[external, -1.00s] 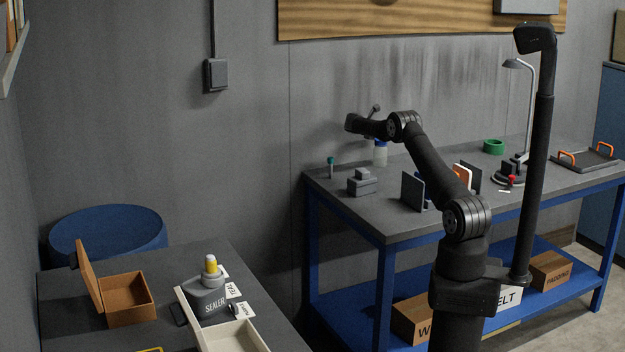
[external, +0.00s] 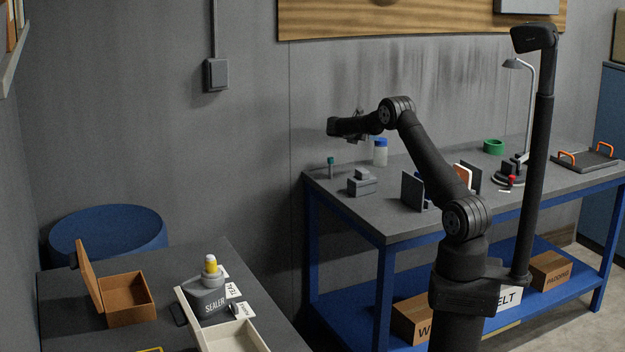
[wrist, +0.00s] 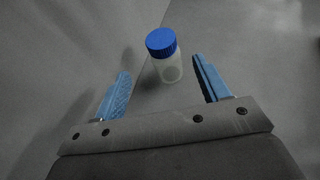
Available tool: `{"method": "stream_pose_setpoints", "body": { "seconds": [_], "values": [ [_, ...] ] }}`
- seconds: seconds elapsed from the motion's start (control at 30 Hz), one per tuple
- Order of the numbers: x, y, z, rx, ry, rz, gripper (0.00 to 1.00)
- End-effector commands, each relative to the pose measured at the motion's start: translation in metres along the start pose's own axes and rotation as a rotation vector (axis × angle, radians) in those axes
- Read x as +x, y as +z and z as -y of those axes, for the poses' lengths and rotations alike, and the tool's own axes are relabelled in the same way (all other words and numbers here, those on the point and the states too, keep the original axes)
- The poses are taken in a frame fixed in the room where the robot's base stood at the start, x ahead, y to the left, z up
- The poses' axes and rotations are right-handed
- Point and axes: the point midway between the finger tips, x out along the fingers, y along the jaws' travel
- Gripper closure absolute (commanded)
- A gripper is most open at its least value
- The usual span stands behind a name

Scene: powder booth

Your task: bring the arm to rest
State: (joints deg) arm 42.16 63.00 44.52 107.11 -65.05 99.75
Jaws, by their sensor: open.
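My arm stands in front of the right-hand bench and reaches back and to the left over it. My gripper (external: 357,128) is raised above the bench's back left corner, in front of the grey wall. In the wrist view my gripper (wrist: 168,88) has two blue fingers spread wide apart, with nothing held between them. A clear bottle with a blue cap (external: 380,154) stands upright on the bench, below and right of the gripper. The bottle (wrist: 165,62) also shows in the wrist view, beyond the fingers and apart from them.
On the right bench (external: 388,226) are a green-topped vial (external: 331,167), a grey block (external: 362,183), upright dark plates (external: 412,190), a lamp (external: 529,110), a green ring (external: 493,146) and a tray (external: 585,160). The left table holds an open brown box (external: 128,298) and a sealer bottle (external: 206,298).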

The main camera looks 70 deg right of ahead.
Motion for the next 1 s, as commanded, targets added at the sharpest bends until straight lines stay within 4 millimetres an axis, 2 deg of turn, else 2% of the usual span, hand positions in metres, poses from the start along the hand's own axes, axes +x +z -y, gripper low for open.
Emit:
{"method": "stream_pose_setpoints", "body": {
  "seconds": [0.03,0.1,0.53,0.6,0.63,0.8,1.0],
  "values": [
    [0.018,-0.001,0.002,0.001,-0.006,-0.001,0.32],
    [0.033,-0.001,0.002,0.000,-0.006,-0.001,0.32],
    [0.118,-0.001,0.002,0.001,-0.002,0.000,0.32],
    [0.127,-0.006,0.002,-0.001,0.000,-0.002,0.32],
    [0.121,0.007,0.001,0.004,0.003,0.002,0.32],
    [0.107,0.039,0.001,0.003,-0.001,0.001,0.32],
    [0.110,0.056,0.025,0.001,-0.003,0.000,0.32]
  ]
}}
